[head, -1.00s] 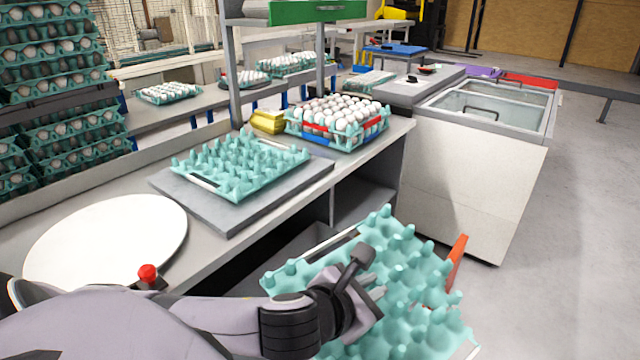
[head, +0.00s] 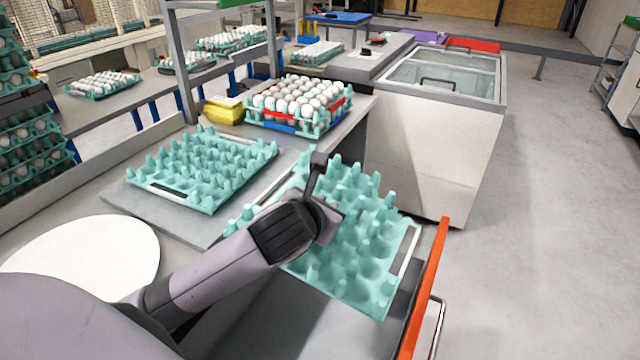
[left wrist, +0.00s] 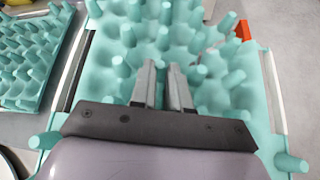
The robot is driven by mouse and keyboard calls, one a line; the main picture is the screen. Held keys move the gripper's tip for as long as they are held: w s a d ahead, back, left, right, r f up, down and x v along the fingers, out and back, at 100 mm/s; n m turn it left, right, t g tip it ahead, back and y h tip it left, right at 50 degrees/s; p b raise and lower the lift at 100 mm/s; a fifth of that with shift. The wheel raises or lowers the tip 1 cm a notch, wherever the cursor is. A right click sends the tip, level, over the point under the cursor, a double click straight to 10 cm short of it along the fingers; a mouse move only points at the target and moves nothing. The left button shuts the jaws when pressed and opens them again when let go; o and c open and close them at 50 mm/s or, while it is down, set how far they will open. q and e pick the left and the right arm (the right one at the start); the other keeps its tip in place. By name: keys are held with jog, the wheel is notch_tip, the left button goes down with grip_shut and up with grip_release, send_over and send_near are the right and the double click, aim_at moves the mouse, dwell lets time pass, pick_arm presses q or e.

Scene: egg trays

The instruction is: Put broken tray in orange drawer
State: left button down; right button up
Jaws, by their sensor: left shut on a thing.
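The teal egg tray (head: 365,250) is held by my left gripper (head: 318,185) above the open orange drawer (head: 425,285). The tray is empty and tilted, and I cannot make out a break in it. In the left wrist view the gripper's fingers (left wrist: 163,88) are shut close together on the tray (left wrist: 205,40), among its pegs. The orange drawer front also shows as a small patch in the left wrist view (left wrist: 243,30). The drawer's grey inside is partly hidden under the tray and my arm. My right gripper is out of view.
Another empty teal tray (head: 205,165) lies on a grey plate (head: 130,195) on the bench. A white chest with a glass lid (head: 430,130) stands beyond the drawer.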

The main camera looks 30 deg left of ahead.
pick_arm(q)
jog(key=shift+n+y, duration=0.3)
jog(key=shift+y, duration=0.1)
jog(key=f+b, duration=0.5)
jog(key=f, duration=0.9)
jog(key=w+f+b, duration=0.1)
jog(key=f+b, duration=0.5)
jog(key=f, duration=0.8)
jog(key=a+f+b, duration=0.1)
jog(key=f+b, duration=0.4)
jog(key=f, duration=0.9)
jog(key=shift+w+b, duration=0.3)
jog(key=shift+b, duration=0.05)
jog(key=shift+f+b, duration=0.45)
jog(key=shift+f, duration=0.15)
jog(key=shift+f, duration=0.1)
jog(key=shift+f+b, duration=0.3)
jog(key=shift+f, duration=0.1)
jog(key=shift+s+f+b, duration=0.1)
jog(key=shift+f+b, duration=0.2)
jog(key=shift+f, duration=0.1)
